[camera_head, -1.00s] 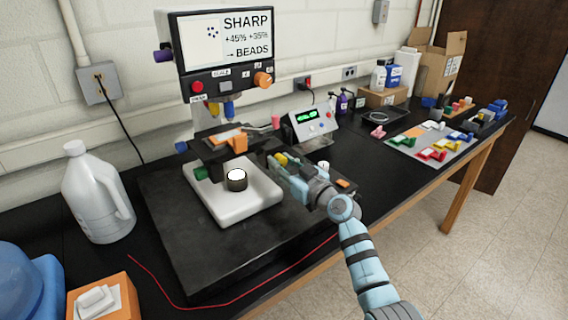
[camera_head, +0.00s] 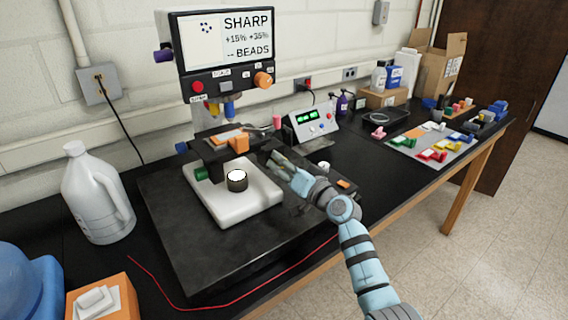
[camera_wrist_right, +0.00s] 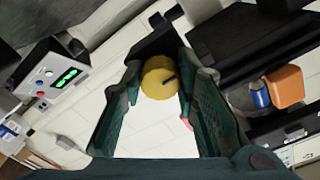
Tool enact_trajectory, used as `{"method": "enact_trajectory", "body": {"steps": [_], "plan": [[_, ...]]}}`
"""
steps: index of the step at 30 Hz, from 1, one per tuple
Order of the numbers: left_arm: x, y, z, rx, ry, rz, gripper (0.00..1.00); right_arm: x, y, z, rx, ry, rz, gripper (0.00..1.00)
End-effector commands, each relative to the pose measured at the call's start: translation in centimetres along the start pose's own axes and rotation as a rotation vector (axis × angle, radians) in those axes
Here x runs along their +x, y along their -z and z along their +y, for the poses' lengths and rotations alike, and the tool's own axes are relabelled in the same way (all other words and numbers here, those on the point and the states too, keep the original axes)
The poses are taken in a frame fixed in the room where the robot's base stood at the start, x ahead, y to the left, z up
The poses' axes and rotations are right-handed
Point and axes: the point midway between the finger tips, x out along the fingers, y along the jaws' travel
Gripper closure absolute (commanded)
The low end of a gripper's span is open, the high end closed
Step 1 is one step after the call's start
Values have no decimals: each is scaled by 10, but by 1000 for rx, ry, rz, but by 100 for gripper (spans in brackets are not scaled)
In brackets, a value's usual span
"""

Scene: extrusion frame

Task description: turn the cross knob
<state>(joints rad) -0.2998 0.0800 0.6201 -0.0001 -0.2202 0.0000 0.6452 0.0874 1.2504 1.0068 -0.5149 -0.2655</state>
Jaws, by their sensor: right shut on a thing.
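A yellow round knob (camera_wrist_right: 158,78) with a dark mark on its face shows in the right wrist view between my fingertips. I take it for the cross knob, though I can read no label on it. My right gripper (camera_wrist_right: 160,72) is shut on it. In the head view my right gripper (camera_head: 274,160) reaches the right side of the machine's stage (camera_head: 222,150), and its fingers hide the knob there. The machine's screen (camera_head: 222,38) reads SHARP, +15% +35% and -- BEADS, with a cluster of dark dots. My left gripper is not in view.
An orange knob (camera_head: 263,79) and a red button (camera_head: 197,86) are on the console, a green knob (camera_head: 201,173) by the stage. A control box (camera_head: 311,122) with a green display stands behind my gripper. A white jug (camera_head: 92,195) stands left of the machine.

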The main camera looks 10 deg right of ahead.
Motion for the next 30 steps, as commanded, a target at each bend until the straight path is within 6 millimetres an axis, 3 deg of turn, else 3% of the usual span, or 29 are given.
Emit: {"method": "enact_trajectory", "body": {"steps": [12,29,30], "plan": [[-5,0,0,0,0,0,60,0,-2,0,218,-2,-6,100],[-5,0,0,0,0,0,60,0,-3,1,253,-3,-6,100],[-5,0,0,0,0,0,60,0,-3,1,253,-3,-6,71]]}}
